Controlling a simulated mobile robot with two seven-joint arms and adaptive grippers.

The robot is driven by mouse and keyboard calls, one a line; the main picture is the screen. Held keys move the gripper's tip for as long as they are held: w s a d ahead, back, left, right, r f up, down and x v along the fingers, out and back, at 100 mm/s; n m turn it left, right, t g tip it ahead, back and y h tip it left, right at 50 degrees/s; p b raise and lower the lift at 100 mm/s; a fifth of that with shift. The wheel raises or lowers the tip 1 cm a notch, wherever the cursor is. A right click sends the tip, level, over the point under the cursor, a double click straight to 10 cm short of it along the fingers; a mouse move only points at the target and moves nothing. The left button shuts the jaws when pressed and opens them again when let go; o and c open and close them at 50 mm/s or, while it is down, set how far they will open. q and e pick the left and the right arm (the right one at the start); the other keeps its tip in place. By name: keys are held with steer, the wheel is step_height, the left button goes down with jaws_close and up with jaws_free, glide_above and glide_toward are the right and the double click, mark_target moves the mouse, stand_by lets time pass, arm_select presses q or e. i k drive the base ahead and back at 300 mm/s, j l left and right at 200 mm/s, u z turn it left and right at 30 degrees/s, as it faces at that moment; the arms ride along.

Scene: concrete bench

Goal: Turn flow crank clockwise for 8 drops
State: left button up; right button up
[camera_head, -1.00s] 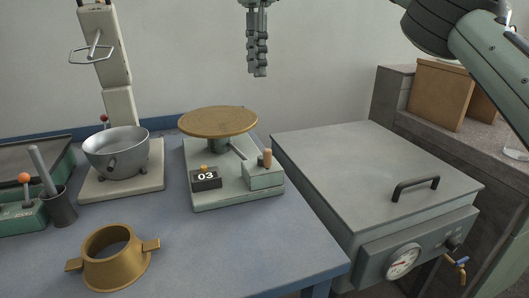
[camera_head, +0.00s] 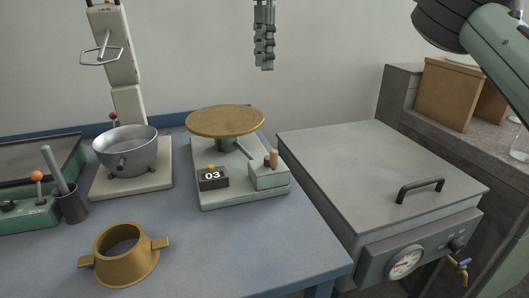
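A crank with a wooden knob (camera_head: 273,158) sits on a small pale green box (camera_head: 268,177) at the right of a pale green base (camera_head: 228,189). The same base carries a round brown turntable (camera_head: 225,121) and a dark counter reading 03 (camera_head: 213,177). I cannot tell for sure that this is the flow crank. My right gripper (camera_head: 266,66) hangs fingers down at the top, in front of the wall, above and apart from the crank. Its fingers look closed together with nothing between them. My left gripper is not in view.
A grey pot (camera_head: 126,148) stands before an upright column at left. A brass funnel ring (camera_head: 126,256) lies in front. A cup with a rod (camera_head: 72,206) is at left. A grey lidded cabinet (camera_head: 375,165) with a gauge (camera_head: 405,262) borders the bench at right.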

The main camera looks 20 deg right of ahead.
mark_target(272, 160)
steer(key=k, duration=1.5)
